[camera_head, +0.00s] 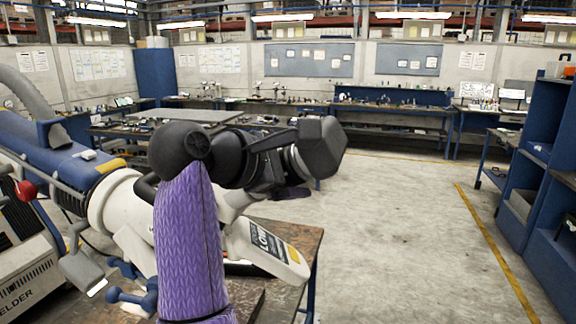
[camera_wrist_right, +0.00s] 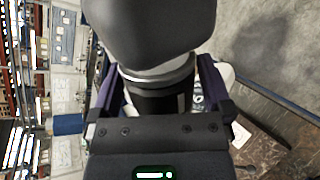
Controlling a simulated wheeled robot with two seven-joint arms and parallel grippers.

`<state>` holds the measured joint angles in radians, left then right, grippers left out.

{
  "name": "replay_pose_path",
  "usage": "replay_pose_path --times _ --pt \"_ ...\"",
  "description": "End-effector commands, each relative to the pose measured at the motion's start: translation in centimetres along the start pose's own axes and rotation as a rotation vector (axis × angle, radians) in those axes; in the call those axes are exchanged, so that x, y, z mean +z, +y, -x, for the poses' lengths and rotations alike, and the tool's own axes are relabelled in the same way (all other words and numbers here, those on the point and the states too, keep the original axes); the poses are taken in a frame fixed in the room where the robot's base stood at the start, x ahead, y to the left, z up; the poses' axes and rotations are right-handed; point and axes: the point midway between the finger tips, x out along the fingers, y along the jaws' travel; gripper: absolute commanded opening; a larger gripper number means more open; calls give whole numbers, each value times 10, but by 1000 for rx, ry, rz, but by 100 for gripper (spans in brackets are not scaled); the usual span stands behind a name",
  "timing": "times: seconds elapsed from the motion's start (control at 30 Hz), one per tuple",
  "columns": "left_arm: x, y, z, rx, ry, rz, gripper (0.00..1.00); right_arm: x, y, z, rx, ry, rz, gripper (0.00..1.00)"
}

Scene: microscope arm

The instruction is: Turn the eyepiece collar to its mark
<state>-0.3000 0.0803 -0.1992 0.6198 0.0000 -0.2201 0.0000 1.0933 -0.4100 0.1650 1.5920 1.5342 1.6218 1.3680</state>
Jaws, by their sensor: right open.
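The eyepiece end shows in the head view as a dark grey, blocky rounded piece (camera_head: 322,147). In the right wrist view it is a large grey cup (camera_wrist_right: 150,32) with a silver ring and a black collar (camera_wrist_right: 160,102) below it. My right gripper (camera_head: 278,165) reaches it from the left. In the right wrist view the gripper (camera_wrist_right: 156,75) is open, one finger on each side of the collar; I cannot tell whether they touch it. The collar's mark is not discernible. My left gripper is out of view.
A brown bench top (camera_head: 285,292) lies below. Blue-white machinery (camera_head: 45,145) with a red knob (camera_head: 26,190) and a welder stand at left, near a small blue dumbbell (camera_head: 135,300). Blue shelving (camera_head: 540,190) is at far right. The floor between is clear.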

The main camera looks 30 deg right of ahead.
Motion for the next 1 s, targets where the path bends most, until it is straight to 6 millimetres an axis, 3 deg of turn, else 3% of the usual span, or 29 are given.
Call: replay_pose_path --times 0.17,0.43,0.53,1.0 --pt "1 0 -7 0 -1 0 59 -1 0 19 4 0 0 100" --pt "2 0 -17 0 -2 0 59 0 -1 77 3 -2 -1 100" --pt "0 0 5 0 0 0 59 3 5 94 3 -1 1 100" --pt "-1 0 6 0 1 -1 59 0 0 99 1 0 0 100"
